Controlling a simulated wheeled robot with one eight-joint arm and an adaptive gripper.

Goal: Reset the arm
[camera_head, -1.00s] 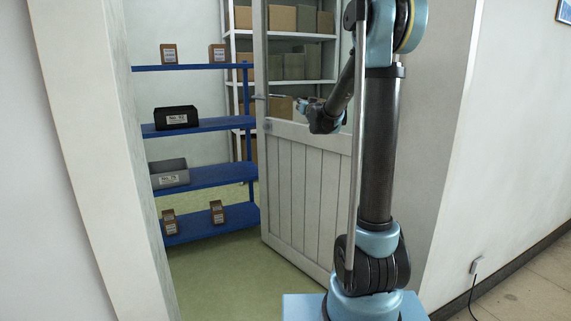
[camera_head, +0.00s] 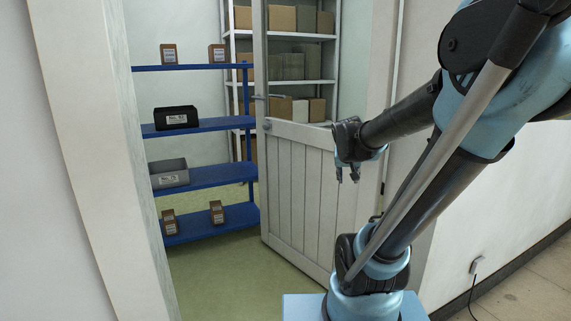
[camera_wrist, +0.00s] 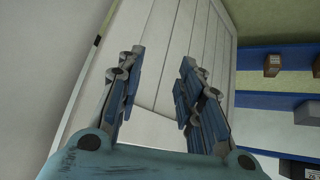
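My gripper (camera_head: 347,176) hangs in front of the right part of the white door, its fingers pointing down in the head view. In the wrist view its fingers (camera_wrist: 157,95) are spread apart with nothing between them, so it is open and empty. The white panelled door (camera_head: 290,190) stands open, with its handle (camera_head: 262,97) on its left edge; the door panel (camera_wrist: 200,40) also fills the middle of the wrist view. My arm is bent and leans to the right in the head view. I cannot tell the exact gap between the fingers and the door.
Through the doorway a blue shelf (camera_head: 215,179) holds small boxes, a black bin (camera_head: 176,117) and a grey bin (camera_head: 168,172). A white rack (camera_head: 300,37) with several boxes stands behind the door. The green floor (camera_head: 215,285) in the doorway is clear.

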